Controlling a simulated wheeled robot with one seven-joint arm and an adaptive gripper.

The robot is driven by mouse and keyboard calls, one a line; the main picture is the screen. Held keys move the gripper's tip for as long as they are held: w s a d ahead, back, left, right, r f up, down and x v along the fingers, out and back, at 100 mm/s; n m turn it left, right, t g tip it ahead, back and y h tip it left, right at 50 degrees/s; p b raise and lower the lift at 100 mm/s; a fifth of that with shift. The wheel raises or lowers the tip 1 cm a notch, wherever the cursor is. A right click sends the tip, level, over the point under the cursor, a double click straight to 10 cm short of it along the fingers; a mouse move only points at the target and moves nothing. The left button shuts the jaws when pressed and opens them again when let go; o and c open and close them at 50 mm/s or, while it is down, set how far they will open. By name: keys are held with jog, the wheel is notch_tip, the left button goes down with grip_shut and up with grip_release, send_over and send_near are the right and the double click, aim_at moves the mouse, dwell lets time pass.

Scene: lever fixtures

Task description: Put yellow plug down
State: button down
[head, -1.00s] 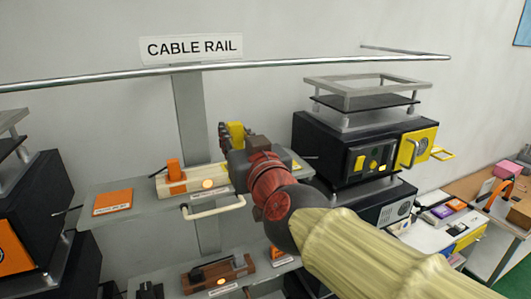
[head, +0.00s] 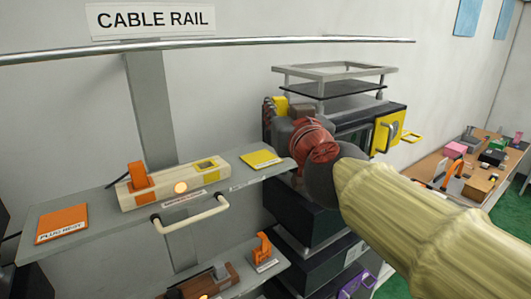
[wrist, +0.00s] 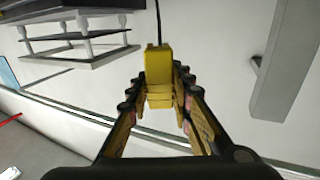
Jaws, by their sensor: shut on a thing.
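My gripper (head: 275,108) is shut on the yellow plug (wrist: 158,78). In the wrist view, the plug sits upright between the two fingers, with a dark cable running up from its top. In the head view, my gripper is at the right of the grey shelf, higher than the shelf, in front of the black machine. My wrist hides much of the plug there. A flat yellow pad (head: 262,159) lies bare at the right end of the shelf, below and left of my gripper.
A cream socket strip (head: 175,185) on the grey shelf (head: 105,213) holds an orange plug (head: 141,177); its yellow socket (head: 207,165) is empty. A cream handle (head: 190,217) juts from the front. An orange pad (head: 62,224) lies left. The black machine (head: 345,125) has a yellow door.

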jog(key=w+a+f+b, duration=0.1)
jog(key=w+f, duration=0.1)
jog(key=w, duration=0.1)
jog(key=w+a+f+b, duration=0.1)
jog(key=w+f+b, duration=0.1)
jog(key=w+f, duration=0.1)
jog(key=w+a+f+b, duration=0.1)
jog(key=w+f+b, duration=0.1)
jog(key=shift+w+a+f, duration=0.15)
jog(key=shift+w+a, duration=0.15)
jog(key=shift+w, duration=0.1)
jog(key=shift+w+a+f+b, duration=0.15)
jog(key=shift+w+f+b, duration=0.1)
jog(key=shift+w+b, duration=0.15)
jog(key=shift+w+a+f+b, duration=0.15)
jog(key=shift+f+b, duration=0.5)
jog(key=shift+f, duration=0.45)
jog(key=shift+w+d+f+b, duration=0.15)
jog(key=shift+f+b, duration=0.5)
jog(key=shift+f, duration=0.4)
jog(key=c, duration=1.6)
grip_release()
jog(key=shift+a, duration=0.1)
jog(key=shift+r, duration=0.15)
